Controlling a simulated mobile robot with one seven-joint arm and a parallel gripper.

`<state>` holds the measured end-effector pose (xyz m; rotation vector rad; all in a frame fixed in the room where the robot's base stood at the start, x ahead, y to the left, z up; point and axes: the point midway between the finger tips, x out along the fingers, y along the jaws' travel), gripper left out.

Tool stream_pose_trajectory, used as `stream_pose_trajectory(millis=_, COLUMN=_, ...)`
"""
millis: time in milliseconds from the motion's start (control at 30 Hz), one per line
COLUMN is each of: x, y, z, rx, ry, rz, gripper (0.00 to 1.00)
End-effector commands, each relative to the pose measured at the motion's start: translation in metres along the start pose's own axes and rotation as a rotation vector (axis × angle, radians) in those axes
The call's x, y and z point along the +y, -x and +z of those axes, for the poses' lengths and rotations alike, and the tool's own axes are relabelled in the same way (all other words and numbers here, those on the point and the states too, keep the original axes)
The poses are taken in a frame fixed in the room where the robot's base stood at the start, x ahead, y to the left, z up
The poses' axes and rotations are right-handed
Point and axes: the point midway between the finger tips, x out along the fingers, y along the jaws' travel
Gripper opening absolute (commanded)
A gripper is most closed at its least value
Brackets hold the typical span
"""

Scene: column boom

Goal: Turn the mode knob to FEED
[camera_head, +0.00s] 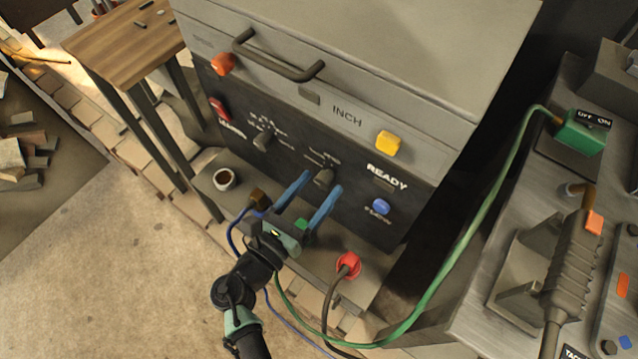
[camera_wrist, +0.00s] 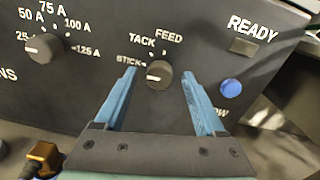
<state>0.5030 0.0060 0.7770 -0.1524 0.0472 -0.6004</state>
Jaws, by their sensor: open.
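The mode knob (camera_wrist: 159,74) is a dark round knob on the black front panel, with STICK, TACK and FEED printed around its left and upper side. Its white mark points left, toward STICK. In the head view the knob (camera_head: 323,177) is small and its labels are hard to read. My gripper (camera_wrist: 158,77) is open, with one blue finger on each side of the knob. Gaps show between the knob and both fingers, so it is not gripped. The head view also shows my gripper (camera_head: 322,181) reaching to the panel from the front.
An amperage knob (camera_wrist: 44,46) is left of the mode knob. A blue button (camera_wrist: 231,88) is close to the right finger, below the READY window. A green cable (camera_head: 440,277) hangs at right.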

Motion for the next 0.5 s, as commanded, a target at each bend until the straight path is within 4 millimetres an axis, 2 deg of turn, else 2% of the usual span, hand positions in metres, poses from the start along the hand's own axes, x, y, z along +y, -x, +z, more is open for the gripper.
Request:
stream_pose_trajectory(millis=133, x=-0.0001, y=-0.0097, z=0.0003, rx=0.000, ry=-0.001, rz=-0.001, gripper=0.72)
stream_pose_trajectory(millis=400, x=-0.0001, y=-0.0112, z=0.0003, rx=0.000, ry=-0.001, rz=0.000, gripper=0.72)
stream_pose_trajectory(millis=433, x=-0.0001, y=-0.0112, z=0.0003, rx=0.000, ry=-0.001, rz=0.000, gripper=0.70)
stream_pose_trajectory(millis=500, x=-0.0001, y=-0.0111, z=0.0003, rx=0.000, ry=-0.001, rz=0.000, gripper=0.57)
